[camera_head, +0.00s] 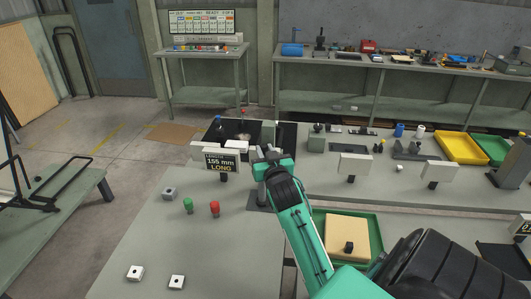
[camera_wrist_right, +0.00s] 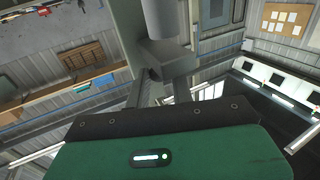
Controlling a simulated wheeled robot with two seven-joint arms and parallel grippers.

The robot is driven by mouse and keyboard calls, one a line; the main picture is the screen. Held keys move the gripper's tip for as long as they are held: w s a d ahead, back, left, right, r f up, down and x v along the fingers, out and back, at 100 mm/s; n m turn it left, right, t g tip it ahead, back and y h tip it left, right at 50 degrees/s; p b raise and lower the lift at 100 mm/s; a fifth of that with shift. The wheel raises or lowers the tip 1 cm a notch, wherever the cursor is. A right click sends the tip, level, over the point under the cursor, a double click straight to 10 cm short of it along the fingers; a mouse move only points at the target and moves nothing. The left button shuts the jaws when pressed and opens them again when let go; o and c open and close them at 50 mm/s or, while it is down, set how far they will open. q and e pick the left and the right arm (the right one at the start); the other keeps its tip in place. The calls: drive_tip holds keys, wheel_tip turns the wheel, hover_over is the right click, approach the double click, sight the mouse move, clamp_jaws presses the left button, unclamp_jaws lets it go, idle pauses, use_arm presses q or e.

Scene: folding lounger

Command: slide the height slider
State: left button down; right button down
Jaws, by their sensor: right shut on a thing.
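My right gripper (camera_head: 265,155) reaches in from the lower right to an upright grey fixture (camera_head: 268,132) on the near bench. In the right wrist view its two fingers (camera_wrist_right: 161,92) are closed on a grey block, which I take to be the height slider (camera_wrist_right: 165,53). A pale cylinder (camera_wrist_right: 160,17) shows just above the block. In the head view the gripper and arm hide most of the slider. A small display (camera_head: 220,162) just left of the gripper reads "155 mm LONG". My left gripper is in neither view.
Green (camera_head: 188,204) and red (camera_head: 215,208) buttons stand left of the arm. A green tray (camera_head: 372,222) with a tan block lies to its right. Small blank signs (camera_head: 354,164) and yellow (camera_head: 460,147) and green bins stand farther right.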

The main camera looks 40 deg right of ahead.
wheel_tip(320, 180, up, 4)
drive_tip(key=shift+f+p, duration=0.1)
drive_tip(key=shift+p, duration=1)
drive_tip(key=c, duration=1.2)
unclamp_jaws()
drive_tip(key=shift+c, duration=0.2)
drive_tip(key=shift+s+a+f, duration=0.1)
drive_tip(key=shift+s, duration=0.15)
drive_tip(key=b+v, duration=0.4)
drive_tip(key=v, duration=0.9)
drive_tip(key=shift+b, duration=0.4)
